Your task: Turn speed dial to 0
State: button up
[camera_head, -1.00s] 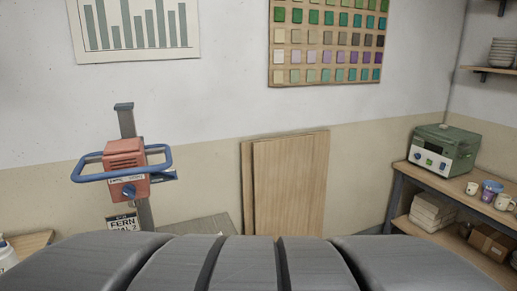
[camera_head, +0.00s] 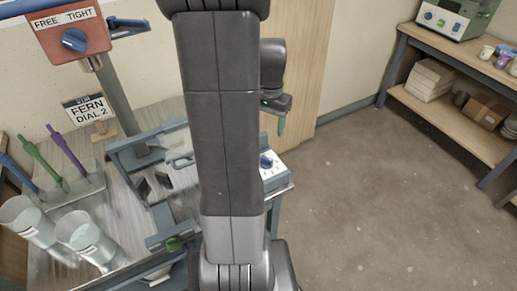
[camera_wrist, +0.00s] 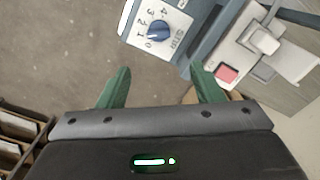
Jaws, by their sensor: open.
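The speed dial (camera_wrist: 160,31) is a blue round knob on a white plate with the numbers 0 to 4. In the wrist view it is beyond my fingertips, a little above the middle of the gap between them. Its exact setting is too small to read surely. In the head view the dial (camera_head: 266,162) shows just right of my arm, at the machine's right end. My gripper (camera_wrist: 161,69) is open and empty, with green fingers apart. In the head view one green finger of my gripper (camera_head: 281,126) shows above and right of the dial, not touching it.
A red-pink button (camera_wrist: 228,74) and a white switch (camera_wrist: 266,42) are near my right finger. A FREE/TIGHT clamp head (camera_head: 73,40) and a FERN DIAL 2 sign (camera_head: 91,108) stand left. Clear buckets (camera_head: 84,238) are at front left. Floor at right is open.

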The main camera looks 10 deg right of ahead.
notch_tip(320, 180, down, 14)
jog(key=shift+s+r, duration=0.1)
jog(key=shift+r, duration=0.15)
dwell(0.3)
jog(key=c, duration=1)
jog(key=shift+b, duration=0.3)
jog(key=shift+n, duration=0.4)
jog(key=n+b, duration=0.1)
jog(key=n, duration=0.2)
jog(key=shift+n, duration=0.4)
jog(key=n+b, duration=0.1)
jog(key=n, duration=0.4)
jog(key=shift+a, duration=0.1)
jog(key=shift+r, duration=0.1)
